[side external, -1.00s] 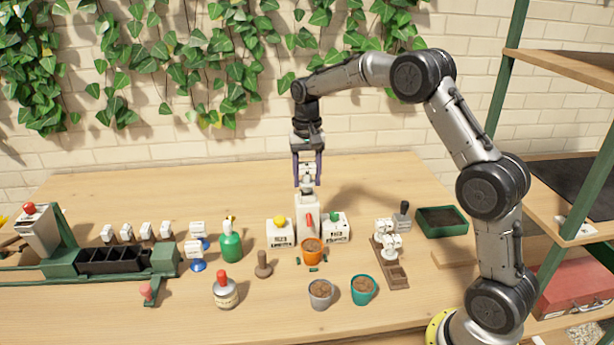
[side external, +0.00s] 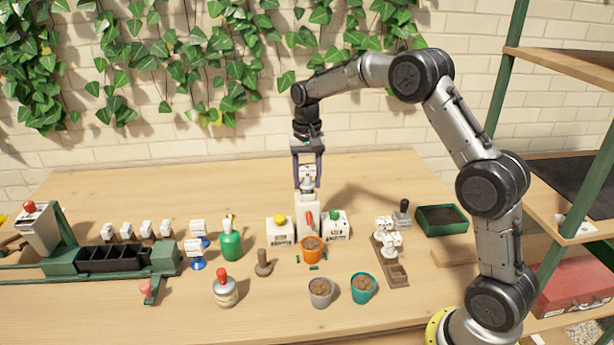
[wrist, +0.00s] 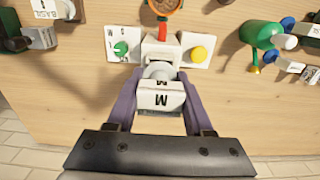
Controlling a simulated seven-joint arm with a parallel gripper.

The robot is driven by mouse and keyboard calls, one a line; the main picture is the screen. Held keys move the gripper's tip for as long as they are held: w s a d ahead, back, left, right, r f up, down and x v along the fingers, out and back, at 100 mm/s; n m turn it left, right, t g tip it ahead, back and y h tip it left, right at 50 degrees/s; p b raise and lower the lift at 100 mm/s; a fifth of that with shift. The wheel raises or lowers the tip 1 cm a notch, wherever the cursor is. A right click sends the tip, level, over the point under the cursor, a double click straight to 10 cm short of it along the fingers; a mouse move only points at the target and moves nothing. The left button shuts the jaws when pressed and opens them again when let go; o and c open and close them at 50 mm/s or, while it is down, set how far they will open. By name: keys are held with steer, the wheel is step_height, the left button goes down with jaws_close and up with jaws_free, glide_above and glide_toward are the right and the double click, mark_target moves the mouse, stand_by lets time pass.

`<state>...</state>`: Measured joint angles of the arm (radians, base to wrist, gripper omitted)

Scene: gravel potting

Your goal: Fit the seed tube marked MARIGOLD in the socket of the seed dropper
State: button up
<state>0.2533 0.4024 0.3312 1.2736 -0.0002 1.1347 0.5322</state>
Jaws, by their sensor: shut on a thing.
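My gripper (side external: 307,184) is shut on a white seed tube, directly above the seed dropper (side external: 307,208). In the wrist view the tube's white block (wrist: 160,97) sits between my purple fingers and bears an "M"; the rest of any name is not readable. The tube's grey lower end meets the top of the dropper. I cannot tell how far it is inside the socket, which is hidden. The dropper is a white upright body with a red lever (side external: 309,219); it also shows in the wrist view (wrist: 158,50). The tube looks upright.
White boxes with a yellow knob (side external: 280,219) and a green knob (side external: 333,216) flank the dropper. An orange pot (side external: 312,256) of soil stands in front. A wooden rack (side external: 394,275) with white-topped tubes is at right, a green bottle (side external: 231,246) at left. The back of the table is clear.

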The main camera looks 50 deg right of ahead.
mark_target(307, 166)
steer(key=shift+f, duration=0.75)
stand_by(0.9)
steer(key=o, duration=1.4)
steer(key=shift+r, duration=3.55)
